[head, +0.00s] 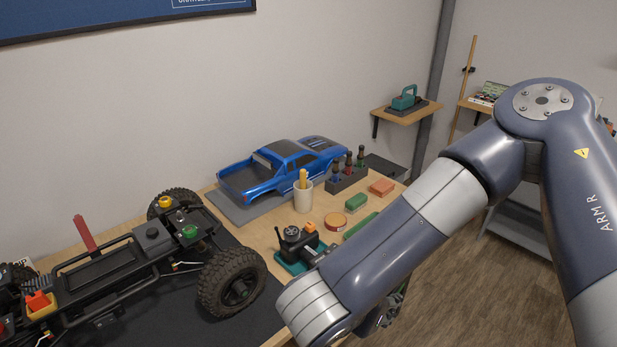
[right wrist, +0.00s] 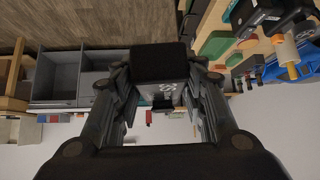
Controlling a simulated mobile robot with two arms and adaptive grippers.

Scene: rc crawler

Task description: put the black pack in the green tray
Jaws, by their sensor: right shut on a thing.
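The black pack (right wrist: 160,62) is between the fingers of my right gripper (right wrist: 162,80) in the right wrist view, and the gripper is shut on it. In the head view my right forearm hides the pack and most of the right gripper (head: 391,309). A flat green piece (head: 359,226), which looks like the green tray, lies on the bench partly behind my right arm. It also seems to show in the right wrist view (right wrist: 215,45), apart from the pack. My left gripper is not in view.
A crawler chassis (head: 130,265) stands on a dark mat at left.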

